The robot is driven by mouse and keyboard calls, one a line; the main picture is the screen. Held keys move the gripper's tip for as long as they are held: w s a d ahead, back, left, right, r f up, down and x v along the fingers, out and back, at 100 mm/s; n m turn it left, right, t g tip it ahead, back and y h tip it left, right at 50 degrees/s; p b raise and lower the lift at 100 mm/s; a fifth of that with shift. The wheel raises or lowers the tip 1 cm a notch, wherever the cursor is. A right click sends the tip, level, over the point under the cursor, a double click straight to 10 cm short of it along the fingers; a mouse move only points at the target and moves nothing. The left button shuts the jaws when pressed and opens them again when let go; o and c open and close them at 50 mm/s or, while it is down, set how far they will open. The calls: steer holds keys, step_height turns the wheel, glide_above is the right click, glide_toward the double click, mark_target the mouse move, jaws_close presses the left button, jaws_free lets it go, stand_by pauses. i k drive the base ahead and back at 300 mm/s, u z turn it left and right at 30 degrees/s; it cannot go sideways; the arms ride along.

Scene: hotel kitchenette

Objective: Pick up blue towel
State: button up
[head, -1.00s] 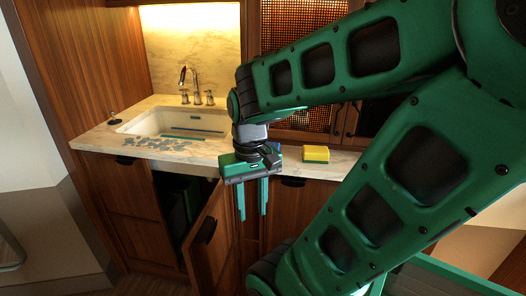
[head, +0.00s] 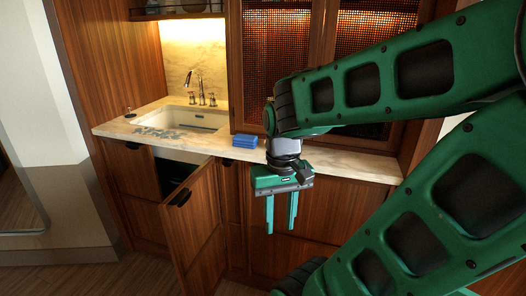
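The blue towel (head: 245,141) lies folded in a small flat stack on the marble counter, just right of the sink. It is in plain sight, left of my wrist. My gripper (head: 281,231) hangs in front of the counter with its two green fingers pointing down. The fingers are apart with nothing between them. The gripper is to the right of the towel and lower in the picture, not touching it.
A cabinet door (head: 195,225) stands open under the sink, left of my gripper. The sink (head: 180,119) with its faucet (head: 194,85) is at the left. The marble counter (head: 355,165) looks clear to the right of my wrist.

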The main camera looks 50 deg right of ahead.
mark_target(240, 140)
steer(key=k, duration=0.95)
steer(key=z, duration=0.45)
steer(key=i, duration=1.65)
steer(key=u, duration=0.05)
